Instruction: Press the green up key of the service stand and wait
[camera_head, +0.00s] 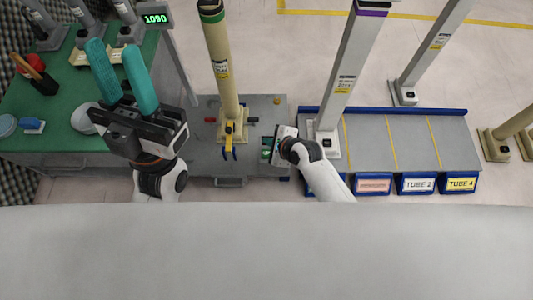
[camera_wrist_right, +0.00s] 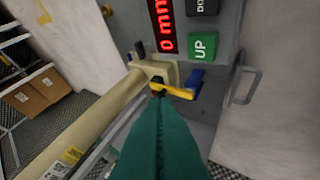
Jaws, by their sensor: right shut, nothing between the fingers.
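The green UP key (camera_wrist_right: 202,48) is on a grey panel in the right wrist view, below a black key (camera_wrist_right: 203,6) and right of a red-digit display (camera_wrist_right: 162,22). My right gripper (camera_wrist_right: 160,92) is shut and empty, its teal fingers pointing towards the panel. Its fingertips appear lower left of the UP key, not over it; the depth gap is unclear. In the head view my right gripper (camera_head: 267,152) is over the right end of the grey service stand (camera_head: 200,160), and the keys are too small to make out. My left gripper (camera_head: 114,50) is open and empty, fingers raised.
A beige tube (camera_head: 220,70) stands in a clamp with a yellow lever (camera_head: 229,140) on the stand, close to my right fingers in the wrist view (camera_wrist_right: 175,91). A green bench (camera_head: 60,125) is left; a blue-edged rack (camera_head: 410,150) with another tube is right.

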